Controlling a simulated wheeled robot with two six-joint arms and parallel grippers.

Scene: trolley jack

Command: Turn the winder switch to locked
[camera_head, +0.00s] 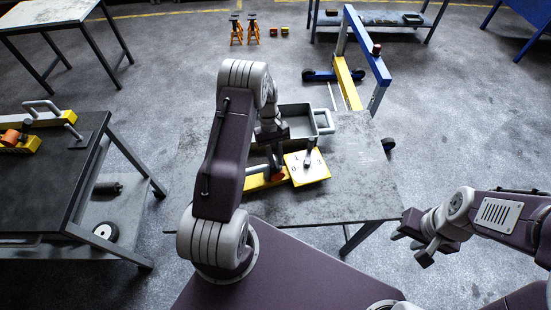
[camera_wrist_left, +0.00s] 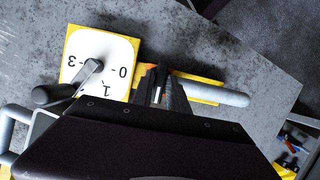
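A yellow plate (camera_head: 308,177) with a white numbered dial (camera_wrist_left: 112,50) lies on the grey table (camera_head: 345,198). A grey lever (camera_wrist_left: 78,80) with a dark end crosses the dial; it points to the lower left in the left wrist view, where 3, 0 and 1 are readable. Beside it is a yellow part (camera_head: 258,182) with a red-orange piece (camera_head: 280,174) and a grey bar (camera_wrist_left: 222,94). Neither carries a readable "locked" mark. My left gripper (camera_head: 275,163) is over the yellow part, next to the dial; its fingertips are partly hidden. My right gripper (camera_head: 416,240) is open and empty, right of the table.
A grey tray (camera_head: 297,122) with a handle stands behind the plate. A dark bench (camera_head: 60,165) with yellow tools is at left. A blue and yellow hoist (camera_head: 347,82) stands behind the table. The table's right part is clear.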

